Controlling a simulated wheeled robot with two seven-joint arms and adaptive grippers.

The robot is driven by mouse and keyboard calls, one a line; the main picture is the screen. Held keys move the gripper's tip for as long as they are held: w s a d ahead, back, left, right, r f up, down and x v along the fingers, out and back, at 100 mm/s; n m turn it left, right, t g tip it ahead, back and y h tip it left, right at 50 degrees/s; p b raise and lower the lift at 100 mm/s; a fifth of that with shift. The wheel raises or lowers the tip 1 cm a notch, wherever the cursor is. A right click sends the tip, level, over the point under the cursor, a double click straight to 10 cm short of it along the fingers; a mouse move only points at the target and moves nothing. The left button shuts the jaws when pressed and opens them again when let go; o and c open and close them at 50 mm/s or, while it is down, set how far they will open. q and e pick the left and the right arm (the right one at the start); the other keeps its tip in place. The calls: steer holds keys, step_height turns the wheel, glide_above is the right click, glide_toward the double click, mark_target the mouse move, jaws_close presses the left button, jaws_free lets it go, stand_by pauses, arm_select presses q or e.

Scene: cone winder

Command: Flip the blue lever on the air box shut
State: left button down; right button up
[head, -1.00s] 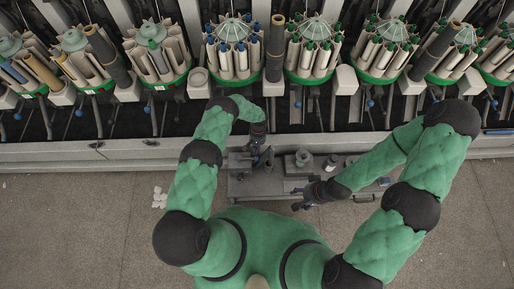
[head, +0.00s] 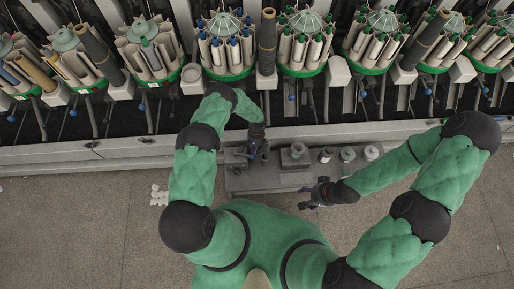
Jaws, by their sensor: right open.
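My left gripper (head: 253,153) points down over the left part of a grey bench (head: 240,183); its dark fingers blend with the parts below, so I cannot tell whether it is open or shut. My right gripper (head: 308,196) is open and empty at the bench's front edge, pointing left. A grey block with a round top piece (head: 297,155) stands on the bench between and behind the grippers. I cannot tell whether it is the air box. No blue lever can be made out on the bench; it may be hidden or too small.
Several small spools, one of them here (head: 347,154), stand on the right of the bench. Behind is the winder with round bobbin magazines (head: 228,45) and its grey front rail (head: 130,147). White pieces (head: 159,195) lie on the floor at left. Open floor lies on both sides.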

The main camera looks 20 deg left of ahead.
stand_by(0.3)
arm_select(q)
steer(key=p+v, duration=0.3)
steer(key=v, duration=0.7)
steer(key=shift+d, duration=0.25)
steer(key=shift+a, duration=0.1)
steer(key=w+a+r+n+t+h+p, duration=0.1)
steer(key=a+n+p, duration=0.2)
steer(key=a+n, duration=0.4)
steer(key=shift+w+a+r, duration=0.15)
steer(key=shift+w+r, duration=0.25)
steer(key=shift+h, duration=0.3)
